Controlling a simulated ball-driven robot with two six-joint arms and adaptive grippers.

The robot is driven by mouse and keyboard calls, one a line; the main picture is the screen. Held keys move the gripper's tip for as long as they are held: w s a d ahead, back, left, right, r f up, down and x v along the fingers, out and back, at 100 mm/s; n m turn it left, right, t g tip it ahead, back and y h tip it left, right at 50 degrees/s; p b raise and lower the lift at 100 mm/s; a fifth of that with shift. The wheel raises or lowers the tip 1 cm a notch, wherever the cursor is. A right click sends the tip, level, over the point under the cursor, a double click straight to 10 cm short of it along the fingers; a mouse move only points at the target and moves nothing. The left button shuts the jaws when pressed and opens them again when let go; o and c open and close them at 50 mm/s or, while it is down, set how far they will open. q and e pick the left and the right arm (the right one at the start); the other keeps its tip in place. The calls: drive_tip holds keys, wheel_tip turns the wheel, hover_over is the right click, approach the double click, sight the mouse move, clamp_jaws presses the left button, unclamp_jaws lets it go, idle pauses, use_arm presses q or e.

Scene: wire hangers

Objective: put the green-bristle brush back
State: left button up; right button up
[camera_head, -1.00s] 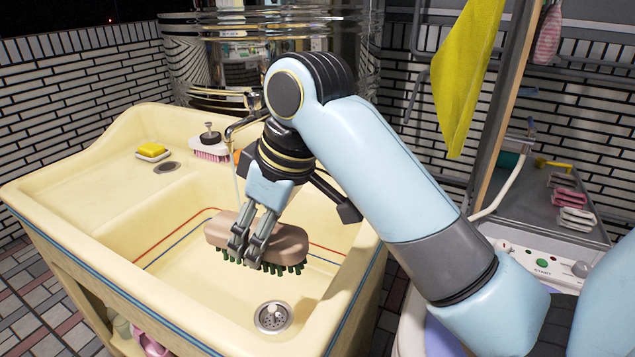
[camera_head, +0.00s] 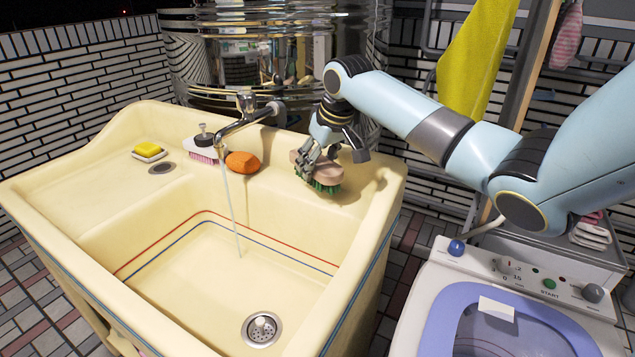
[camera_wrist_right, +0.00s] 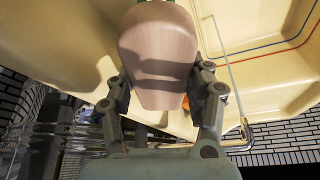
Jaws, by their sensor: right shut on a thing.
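The green-bristle brush (camera_head: 325,174) has a wooden back and green bristles facing down. It is at the back right ledge of the cream sink (camera_head: 60,215), right of the tap. My right gripper (camera_head: 316,163) is shut on it from above. In the right wrist view the wooden back of the brush (camera_wrist_right: 158,55) lies between the two fingers of the gripper (camera_wrist_right: 168,95). I cannot tell whether the bristles touch the ledge. My left gripper is not in view.
A running tap (camera_head: 245,115) pours into the basin. An orange sponge-like item (camera_head: 242,162), a white brush with pink bristles (camera_head: 205,150) and a yellow sponge (camera_head: 149,149) sit along the back ledge. A washing machine (camera_head: 430,300) stands at right.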

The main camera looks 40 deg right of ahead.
drive_tip(key=shift+w+d+f, duration=0.45)
drive_tip(key=shift+w, duration=0.15)
wheel_tip(320, 180, down, 4)
drive_tip(key=shift+b, duration=0.3)
drive_tip(key=shift+f, duration=0.1)
drive_tip(key=o, duration=1.1)
drive_tip(key=p+v, duration=0.2)
drive_tip(key=v, duration=1)
drive_tip(key=shift+s, duration=0.1)
